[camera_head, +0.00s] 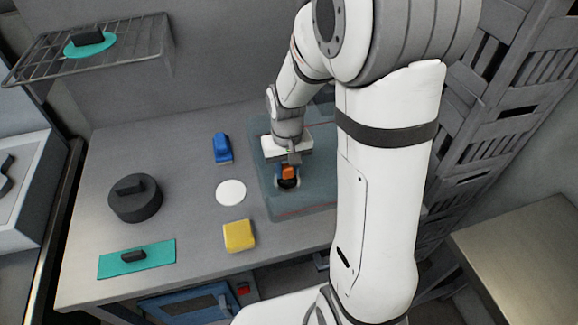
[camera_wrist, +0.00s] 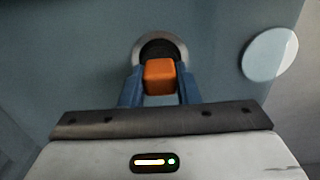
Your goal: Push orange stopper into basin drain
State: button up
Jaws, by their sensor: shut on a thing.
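The orange stopper (camera_wrist: 160,77) is held between the two blue fingers of my gripper (camera_wrist: 160,88) in the wrist view. Just beyond it is the drain (camera_wrist: 158,47), a dark round hole with a grey metal ring. The stopper overlaps the near part of the hole in the picture; I cannot tell whether it touches the drain. In the head view my gripper (camera_head: 288,182) points down inside the bluish basin (camera_head: 312,205), with the orange stopper (camera_head: 288,172) between its fingers. The arm hides the basin's right part.
On the counter left of the basin are a white disc (camera_head: 231,193), a blue object (camera_head: 222,148), a yellow block (camera_head: 239,236), a dark round lidded thing (camera_head: 135,200) and a teal plate with a black handle (camera_head: 137,259). A wire shelf (camera_head: 130,42) hangs at upper left.

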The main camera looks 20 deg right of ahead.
aim_at(287, 166)
jog(key=shift+f+b, duration=0.5)
jog(key=shift+f, duration=0.2)
jog(key=o, duration=0.7)
jog(key=shift+r+p, duration=4.1)
jog(key=shift+r, duration=1.45)
jog(key=shift+r, duration=0.15)
jog(key=s+r+t, duration=0.3)
jog(key=s+r, duration=0.9)
jog(key=s, duration=0.2)
jog(key=shift+s+d, duration=0.2)
jog(key=shift+d, duration=0.1)
